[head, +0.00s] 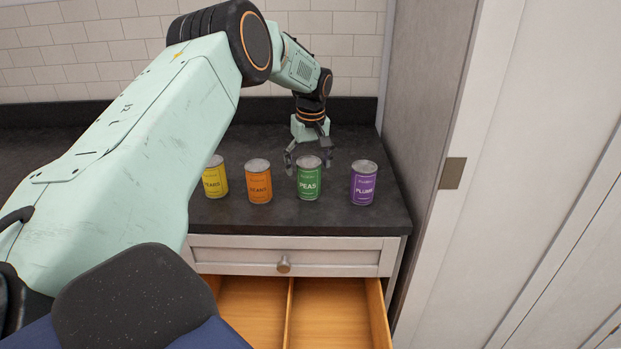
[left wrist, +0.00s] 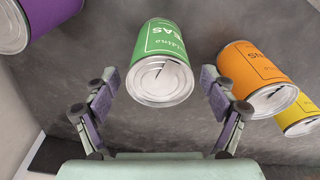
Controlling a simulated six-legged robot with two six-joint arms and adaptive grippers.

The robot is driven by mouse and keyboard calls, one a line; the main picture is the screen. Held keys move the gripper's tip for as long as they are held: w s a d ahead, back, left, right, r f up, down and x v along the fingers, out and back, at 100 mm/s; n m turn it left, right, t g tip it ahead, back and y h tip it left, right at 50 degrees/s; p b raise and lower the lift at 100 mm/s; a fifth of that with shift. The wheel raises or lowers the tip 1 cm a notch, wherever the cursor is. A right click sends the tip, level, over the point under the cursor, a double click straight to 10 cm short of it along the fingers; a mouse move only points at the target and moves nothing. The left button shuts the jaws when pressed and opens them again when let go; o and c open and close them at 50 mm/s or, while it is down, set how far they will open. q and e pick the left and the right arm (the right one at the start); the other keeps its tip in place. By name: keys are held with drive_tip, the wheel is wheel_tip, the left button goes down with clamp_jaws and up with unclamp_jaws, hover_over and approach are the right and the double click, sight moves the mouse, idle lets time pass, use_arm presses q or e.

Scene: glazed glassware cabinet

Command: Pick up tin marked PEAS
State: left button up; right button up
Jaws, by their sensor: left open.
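The green tin marked PEAS (head: 309,181) stands upright on the dark counter (head: 230,222), third from the left in a row of tins. My left gripper (head: 307,160) reaches in from above and behind it, with the fingers spread near the tin's top. In the left wrist view the green tin (left wrist: 162,65) lies ahead, between the lines of the two open fingers (left wrist: 163,90). Nothing is held; the fingers show apart from the tin there. My right gripper is not in view.
The orange tin (head: 258,182) stands left of the green one, the yellow tin (head: 214,180) further left. The purple tin (head: 363,184) stands right, near the cabinet side panel (head: 425,90). An open wooden drawer (head: 255,308) juts out below the counter. A tiled wall (head: 100,50) closes the back.

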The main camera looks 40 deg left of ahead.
sight(308, 177)
use_arm(q)
wheel_tip(308, 177, down, 4)
drive_tip(key=shift+s+r, duration=0.15)
drive_tip(key=shift+r, duration=0.05)
drive_tip(key=shift+d+f, duration=0.1)
drive_tip(key=shift+f, duration=0.1)
drive_tip(key=shift+w+f, duration=0.1)
drive_tip(key=shift+w, duration=0.1)
drive_tip(key=shift+s, duration=0.15)
drive_tip(key=c, duration=1.5)
drive_tip(key=shift+c, duration=0.2)
